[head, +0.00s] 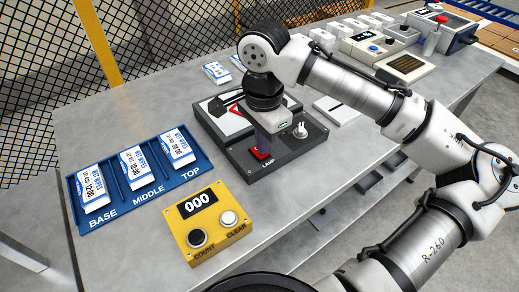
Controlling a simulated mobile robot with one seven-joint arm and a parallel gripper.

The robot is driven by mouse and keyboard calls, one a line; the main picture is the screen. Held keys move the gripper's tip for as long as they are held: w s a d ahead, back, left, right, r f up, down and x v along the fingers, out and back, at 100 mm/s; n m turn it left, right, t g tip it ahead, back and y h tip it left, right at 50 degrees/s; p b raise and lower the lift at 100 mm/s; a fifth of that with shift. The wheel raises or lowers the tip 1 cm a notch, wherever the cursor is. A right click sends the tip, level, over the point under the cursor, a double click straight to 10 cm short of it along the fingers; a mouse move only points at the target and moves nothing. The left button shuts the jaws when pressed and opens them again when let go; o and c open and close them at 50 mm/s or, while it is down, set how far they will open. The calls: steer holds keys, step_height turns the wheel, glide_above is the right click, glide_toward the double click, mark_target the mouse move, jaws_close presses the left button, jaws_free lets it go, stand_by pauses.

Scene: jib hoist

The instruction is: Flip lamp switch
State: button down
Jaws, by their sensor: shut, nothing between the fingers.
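The lamp switch (261,153) is a small red rocker on a dark panel (294,158) with the word LAMP in front of it. My gripper (264,145) points down over the panel, its fingertips at or just above the red switch. The fingers are shut and empty. Whether they touch the switch cannot be told. A white knob (300,130) sits on the same panel to the right of the switch. My gripper's body hides part of the panel behind.
A yellow counter box (210,222) with two buttons stands in front left. A blue tray (131,180) holds three white packets at left. Control boxes (380,45) stand at the back right. Grey bench top is clear between tray and panel.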

steer(key=shift+f+b, duration=0.35)
steer(key=shift+f, duration=0.25)
stand_by(0.3)
step_height(320, 180, up, 7)
steer(key=p, duration=0.7)
steer(key=shift+r, duration=0.1)
stand_by(0.5)
